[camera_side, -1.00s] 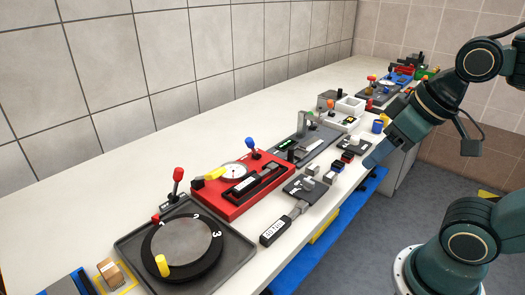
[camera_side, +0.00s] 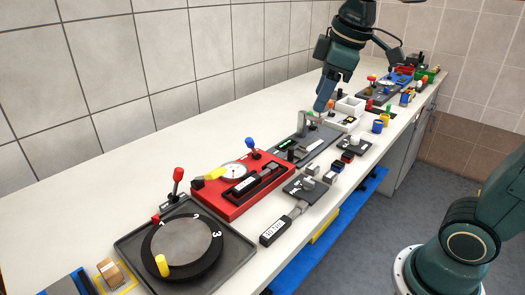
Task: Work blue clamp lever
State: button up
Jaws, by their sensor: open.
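A lever with a blue knob (camera_side: 249,141) stands at the back right corner of a red base (camera_side: 212,205). The base also carries a round white dial (camera_side: 233,170), a yellow handle (camera_side: 215,174) and a black slide block. My gripper (camera_side: 321,107) points down above the grey fixture (camera_side: 318,142) to the right of the red base. It is open, well apart from the blue knob. Its fingers overlap the area near a grey upright bracket (camera_side: 303,123), and I cannot tell whether they touch anything.
A turntable with numbers (camera_side: 182,250) and a red-knobbed lever (camera_side: 178,175) stand at the front left. Small blocks and a dark plate (camera_side: 306,187) lie along the front edge. White bins (camera_side: 350,105) and more fixtures stand further back. The strip along the wall is clear.

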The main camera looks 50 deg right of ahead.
jog(key=w+d+n+g, duration=0.2)
jog(key=w+n, duration=0.3)
jog(key=w, duration=0.9)
jog(key=n+g, duration=0.1)
jog(key=n, duration=0.5)
send_over(249, 138)
notch_tip(249, 138, down, 7)
jog(key=shift+s+a+f, duration=0.1)
jog(key=shift+s+f, duration=0.1)
jog(key=shift+s, duration=0.2)
jog(key=shift+f, duration=0.15)
jog(key=shift+m, duration=0.3)
jog(key=f, duration=1.3)
jog(key=shift+w+f, duration=0.25)
jog(key=shift+w, duration=0.05)
grip_shut()
